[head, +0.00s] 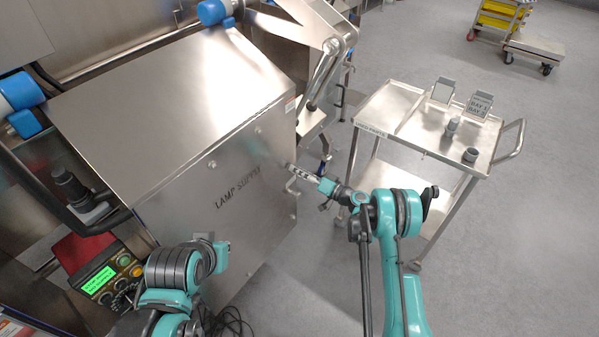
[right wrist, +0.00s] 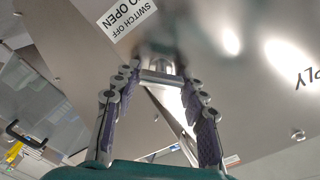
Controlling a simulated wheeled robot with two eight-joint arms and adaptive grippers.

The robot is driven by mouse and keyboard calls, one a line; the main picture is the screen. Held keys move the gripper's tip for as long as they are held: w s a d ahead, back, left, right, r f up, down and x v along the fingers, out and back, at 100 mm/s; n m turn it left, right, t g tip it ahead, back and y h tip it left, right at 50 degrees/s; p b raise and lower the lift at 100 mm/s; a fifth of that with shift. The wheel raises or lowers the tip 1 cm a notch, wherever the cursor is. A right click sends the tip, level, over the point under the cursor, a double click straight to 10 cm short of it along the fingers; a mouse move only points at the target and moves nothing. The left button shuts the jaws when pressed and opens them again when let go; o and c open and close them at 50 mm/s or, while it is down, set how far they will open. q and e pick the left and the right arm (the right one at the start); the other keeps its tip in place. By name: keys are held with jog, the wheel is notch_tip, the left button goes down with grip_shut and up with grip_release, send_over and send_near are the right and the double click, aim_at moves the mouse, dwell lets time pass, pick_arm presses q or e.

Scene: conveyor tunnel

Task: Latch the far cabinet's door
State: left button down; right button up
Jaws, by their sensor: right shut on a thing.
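The steel cabinet (head: 180,95) has a front door (head: 225,215) marked "LAMP SUPPLY". My right gripper (head: 296,172) is at the door's right edge. In the right wrist view its fingers close on a small metal handle (right wrist: 160,77) on the door. The fingers partly hide the handle, and I cannot tell whether it is latched. The door looks about flush with the cabinet in the head view.
A control box with a green screen (head: 100,279) is at lower left. Blue-capped pipes and a linkage (head: 325,70) are behind the cabinet.

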jog(key=m, duration=0.4)
jog(key=shift+f, duration=0.1)
jog(key=shift+m, duration=2.1)
jog(key=o, duration=1.2)
jog(key=shift+f, duration=0.1)
jog(key=shift+d, duration=0.1)
jog(key=v, duration=1.2)
jog(key=shift+w, duration=0.1)
